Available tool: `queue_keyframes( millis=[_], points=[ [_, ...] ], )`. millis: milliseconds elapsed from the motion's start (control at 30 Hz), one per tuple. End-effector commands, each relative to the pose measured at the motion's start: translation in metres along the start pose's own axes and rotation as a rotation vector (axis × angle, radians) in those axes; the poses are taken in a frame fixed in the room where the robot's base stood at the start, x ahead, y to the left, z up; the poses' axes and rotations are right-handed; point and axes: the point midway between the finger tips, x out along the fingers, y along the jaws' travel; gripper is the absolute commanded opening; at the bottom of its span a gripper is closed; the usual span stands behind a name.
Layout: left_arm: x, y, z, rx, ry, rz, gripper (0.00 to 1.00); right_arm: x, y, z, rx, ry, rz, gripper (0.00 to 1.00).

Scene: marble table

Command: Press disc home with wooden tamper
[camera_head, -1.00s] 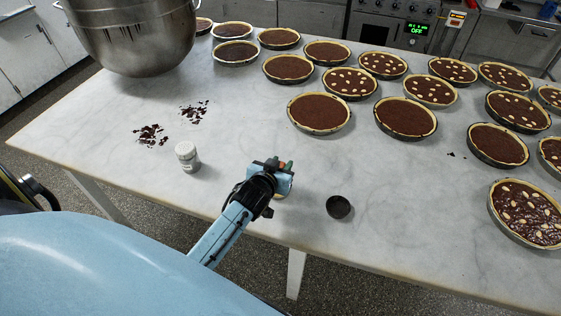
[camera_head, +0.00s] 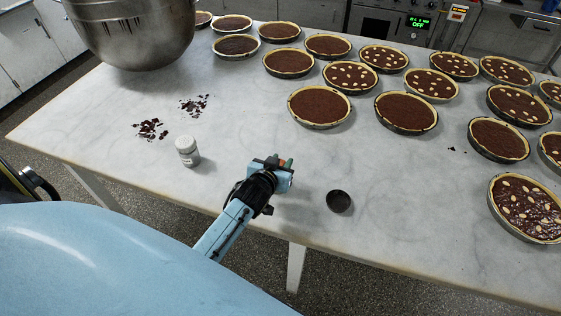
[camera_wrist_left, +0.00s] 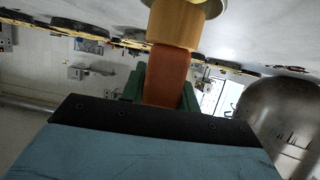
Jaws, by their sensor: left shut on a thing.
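My left gripper (camera_head: 284,163) is over the front part of the marble table, left of a small dark round tin (camera_head: 339,201). In the left wrist view its green fingers (camera_wrist_left: 164,88) are shut on the reddish-brown handle of the wooden tamper (camera_wrist_left: 172,65). A lighter wooden section and a pale rim continue beyond the handle to the top edge, where the far end is cut off. The gripper mostly hides the tamper in the head view. The tin stands apart from the gripper; I cannot make out a separate disc in it. My right gripper is not in view.
A white-lidded jar (camera_head: 187,151) stands left of the gripper, near chocolate shavings (camera_head: 150,129). A large metal bowl (camera_head: 130,35) is at the back left. Several chocolate tarts (camera_head: 319,106) fill the back and right. The marble table (camera_head: 400,230) is clear around the tin.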

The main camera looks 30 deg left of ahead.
Motion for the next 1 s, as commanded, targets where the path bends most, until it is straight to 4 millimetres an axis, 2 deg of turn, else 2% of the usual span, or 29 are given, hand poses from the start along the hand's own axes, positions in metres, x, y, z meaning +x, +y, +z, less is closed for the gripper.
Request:
queue_keyframes(
  millis=[1000],
  points=[
    [0.005, 0.0, 0.01, 0.0, 0.003, 0.0, 0.02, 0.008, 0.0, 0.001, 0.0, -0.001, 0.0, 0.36]
  ],
)
